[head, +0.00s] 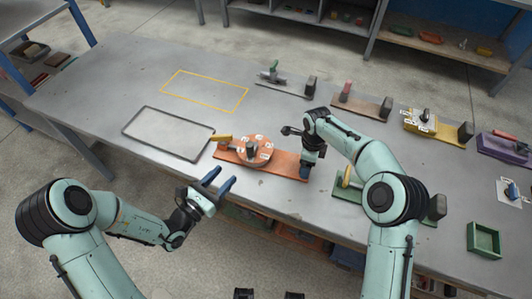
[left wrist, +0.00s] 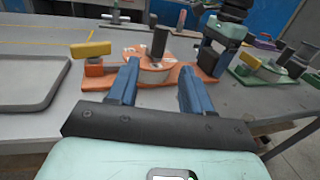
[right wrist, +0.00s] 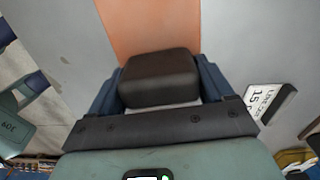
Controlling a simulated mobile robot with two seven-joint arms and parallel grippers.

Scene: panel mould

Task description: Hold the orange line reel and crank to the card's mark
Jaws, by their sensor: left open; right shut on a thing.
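The orange line reel (head: 262,157) lies on the bench, a round disc with white marks on a long orange base (head: 283,167). A dark post rises at the disc, and a yellow crank handle (head: 223,138) sticks out at its left. My right gripper (head: 306,170) is shut on the dark block (right wrist: 160,80) at the base's right end. My left gripper (head: 217,184) is open and empty in front of the reel, apart from the handle; the handle (left wrist: 90,49) is left of its fingers in the left wrist view. A printed white card (right wrist: 264,100) shows beside the base, its text only partly legible.
A grey tray (head: 127,130) and a yellow outline (head: 205,73) are left and behind. Other reels with green, brown (head: 370,107), yellow (head: 446,132) and purple bases stand behind and right. A green box (head: 484,253) is at far right. My right arm covers part of the green-based reel.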

